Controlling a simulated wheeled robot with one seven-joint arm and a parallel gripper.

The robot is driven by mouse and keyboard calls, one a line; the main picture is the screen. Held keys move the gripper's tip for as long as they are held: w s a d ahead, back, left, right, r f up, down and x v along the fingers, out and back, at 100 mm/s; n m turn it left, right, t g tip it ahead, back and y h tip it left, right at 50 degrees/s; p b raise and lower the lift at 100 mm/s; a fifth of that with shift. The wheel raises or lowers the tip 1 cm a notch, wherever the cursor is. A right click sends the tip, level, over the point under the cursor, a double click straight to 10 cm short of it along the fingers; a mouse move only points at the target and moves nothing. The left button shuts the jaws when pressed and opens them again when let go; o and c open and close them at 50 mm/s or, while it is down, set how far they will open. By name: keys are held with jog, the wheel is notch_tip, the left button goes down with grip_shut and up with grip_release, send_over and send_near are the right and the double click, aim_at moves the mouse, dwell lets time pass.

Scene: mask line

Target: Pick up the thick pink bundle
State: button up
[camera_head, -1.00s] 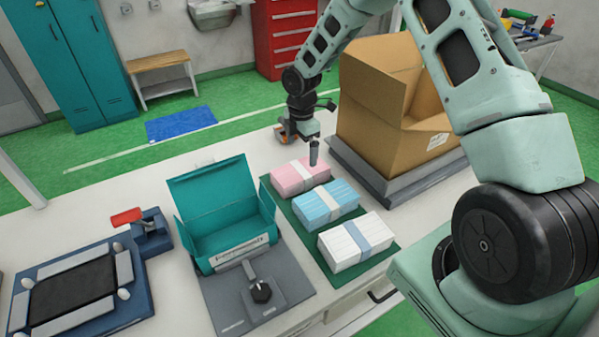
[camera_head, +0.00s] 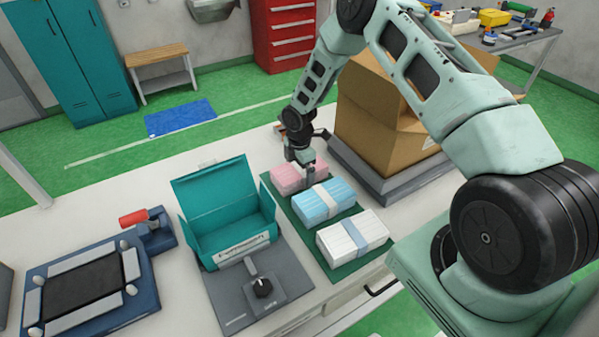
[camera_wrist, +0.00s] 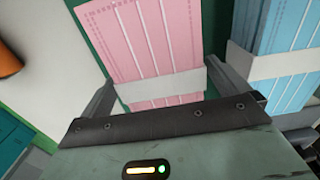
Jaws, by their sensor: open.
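The thick pink bundle (camera_head: 287,178) lies at the far end of the green mat (camera_head: 337,271), with a white band around its middle. In the wrist view the pink bundle (camera_wrist: 143,40) lies between the two fingers of my gripper (camera_wrist: 160,95), its band (camera_wrist: 163,86) crossing between them. My gripper (camera_head: 308,172) is open and low over the bundle; in the head view it hides part of it. I cannot tell whether the fingers touch its sides.
A blue bundle (camera_head: 322,201) and a white bundle (camera_head: 350,238) lie on the same mat, the blue one close beside my gripper. A large cardboard box (camera_head: 375,130) stands on a grey platform to the right. An open teal box (camera_head: 225,205) stands left.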

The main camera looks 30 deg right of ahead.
jog(key=shift+c, duration=0.3)
jog(key=c, duration=0.8)
jog(key=shift+c, duration=0.2)
